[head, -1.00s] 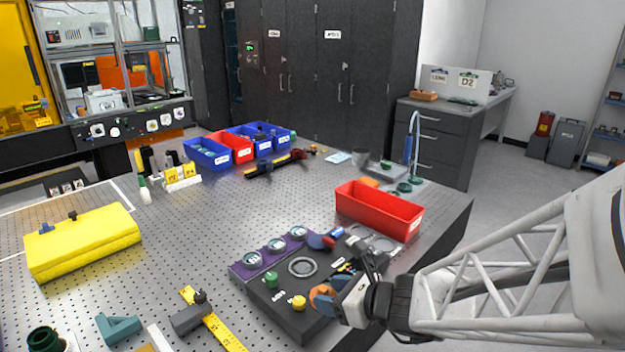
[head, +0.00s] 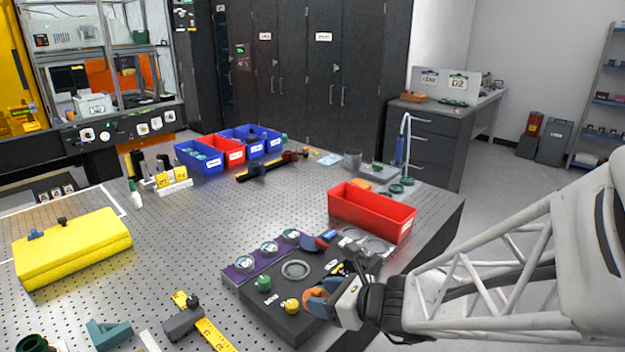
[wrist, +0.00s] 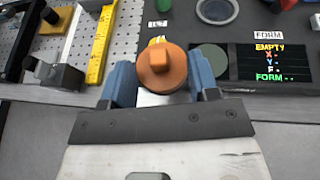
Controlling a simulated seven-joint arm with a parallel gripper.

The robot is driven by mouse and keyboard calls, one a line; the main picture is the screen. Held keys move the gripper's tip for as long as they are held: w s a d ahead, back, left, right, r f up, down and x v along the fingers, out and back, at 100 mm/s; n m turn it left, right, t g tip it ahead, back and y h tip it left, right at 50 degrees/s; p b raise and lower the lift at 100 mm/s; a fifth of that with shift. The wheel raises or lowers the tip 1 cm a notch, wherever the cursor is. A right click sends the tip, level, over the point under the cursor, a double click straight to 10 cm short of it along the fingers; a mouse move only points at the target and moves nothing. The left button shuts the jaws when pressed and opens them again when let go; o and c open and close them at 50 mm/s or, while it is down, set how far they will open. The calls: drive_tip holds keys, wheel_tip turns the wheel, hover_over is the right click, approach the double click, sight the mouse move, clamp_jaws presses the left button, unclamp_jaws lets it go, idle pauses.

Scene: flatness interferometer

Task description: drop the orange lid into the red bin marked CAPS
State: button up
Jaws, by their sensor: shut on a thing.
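The orange lid (wrist: 162,68) sits between the two blue fingers of my gripper (wrist: 160,84) in the wrist view, and the fingers are shut on it. In the head view the lid (head: 315,298) and my gripper (head: 322,296) are at the right front of the dark instrument panel. A large open red bin (head: 371,212) stands beyond the panel, near the table's right edge, apart from my gripper. It looks empty. Its white label is too small to read. A smaller red bin (head: 229,147) stands between blue bins at the back.
The dark panel (head: 285,325) carries a green knob (head: 264,284), a yellow knob (head: 291,306) and a metal ring (head: 296,270). A yellow case (head: 72,246) lies at left. The perforated table (head: 190,255) is clear in the middle. Green round parts (head: 398,188) stand behind the large bin.

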drive_tip(key=w+d+r, duration=0.3)
drive_tip(key=w, duration=1)
drive_tip(key=r, duration=0.2)
hover_over(369, 211)
drive_tip(key=w+d, duration=0.5)
drive_tip(key=shift+d+f, duration=0.1)
drive_tip(key=shift+f, duration=0.15)
drive_tip(key=shift+f, duration=0.15)
drive_tip(key=shift+f, duration=2.9)
